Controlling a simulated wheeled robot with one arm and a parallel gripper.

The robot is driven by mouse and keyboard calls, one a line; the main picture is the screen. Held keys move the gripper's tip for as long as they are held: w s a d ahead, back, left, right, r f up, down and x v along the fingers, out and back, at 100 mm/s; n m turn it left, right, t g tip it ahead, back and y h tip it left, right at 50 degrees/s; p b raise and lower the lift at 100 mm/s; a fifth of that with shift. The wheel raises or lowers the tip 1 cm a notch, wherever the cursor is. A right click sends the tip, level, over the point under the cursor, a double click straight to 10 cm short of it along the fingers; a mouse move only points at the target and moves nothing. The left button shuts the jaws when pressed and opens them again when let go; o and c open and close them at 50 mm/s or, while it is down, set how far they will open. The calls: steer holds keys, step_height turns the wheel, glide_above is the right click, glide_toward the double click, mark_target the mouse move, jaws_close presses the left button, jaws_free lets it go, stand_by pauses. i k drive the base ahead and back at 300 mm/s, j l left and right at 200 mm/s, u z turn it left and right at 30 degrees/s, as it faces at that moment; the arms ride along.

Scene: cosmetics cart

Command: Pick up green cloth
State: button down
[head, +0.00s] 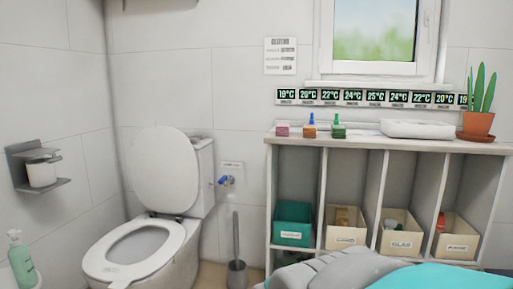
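No cloth can be made out for certain. A smooth teal shape (445,275) fills the bottom right edge of the head view, beside a grey ridged shape (350,268). Both are cut off by the frame, and I cannot tell whether they are fabric or part of my own body. A green bin (293,232) stands in the left compartment of the shelf; its contents are not clear. My gripper is not in view.
A shelf unit (380,141) holds several labelled bins below, with small bottles, a white tray (418,129) and a potted cactus (478,120) on top. A toilet (140,245) with raised lid and a brush holder (237,273) stand left. A pump bottle (22,262) is at far left.

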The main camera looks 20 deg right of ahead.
mark_target(338, 131)
steer(key=z, duration=1.1)
